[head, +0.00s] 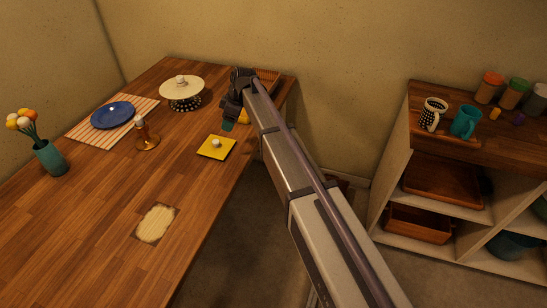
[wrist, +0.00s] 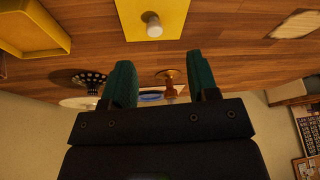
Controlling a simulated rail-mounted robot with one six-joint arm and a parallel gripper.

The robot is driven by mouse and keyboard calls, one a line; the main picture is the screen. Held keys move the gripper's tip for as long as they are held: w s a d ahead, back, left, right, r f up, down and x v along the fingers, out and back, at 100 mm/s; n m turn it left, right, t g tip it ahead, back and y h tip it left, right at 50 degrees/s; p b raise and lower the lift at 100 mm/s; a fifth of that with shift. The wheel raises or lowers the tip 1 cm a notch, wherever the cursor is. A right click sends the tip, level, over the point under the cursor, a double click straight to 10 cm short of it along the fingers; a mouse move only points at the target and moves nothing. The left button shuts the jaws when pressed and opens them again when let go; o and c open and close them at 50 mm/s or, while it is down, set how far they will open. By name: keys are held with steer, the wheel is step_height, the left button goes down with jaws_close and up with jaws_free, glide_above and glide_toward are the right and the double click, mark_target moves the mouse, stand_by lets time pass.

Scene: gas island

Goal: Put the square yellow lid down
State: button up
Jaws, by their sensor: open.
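The square yellow lid (head: 208,152) lies flat on the wooden table (head: 95,205), near its right edge, with a pale round knob on top. In the wrist view the lid (wrist: 130,20) shows at the top centre, apart from the fingers. My gripper (head: 228,125) is just behind the lid in the head view. In the wrist view its two teal fingers (wrist: 162,78) are spread, with nothing between them.
A yellow open box (wrist: 38,48) is at the wrist view's top left; my gripper mostly hides it in the head view (head: 244,117). A candlestick (head: 147,142), cake stand (head: 182,100), blue plate (head: 112,115) and flower vase (head: 49,158) stand left. The table's front is mostly clear.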

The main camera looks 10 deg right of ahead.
steer(key=s+d+m+h, duration=0.1)
steer(key=s+d+m, duration=0.4)
steer(key=s, duration=0.6)
steer(key=s+d+r+m+h+p, duration=0.1)
steer(key=s+d+m, duration=0.3)
steer(key=s, duration=0.7)
steer(key=s+d+m+h+p, duration=0.1)
steer(key=s+d+m+h, duration=0.1)
steer(key=s+d+m, duration=0.3)
steer(key=shift+s+d+r+m+g, duration=0.15)
steer(key=shift+s+d+m+g, duration=0.2)
steer(key=shift+s+d, duration=1.9)
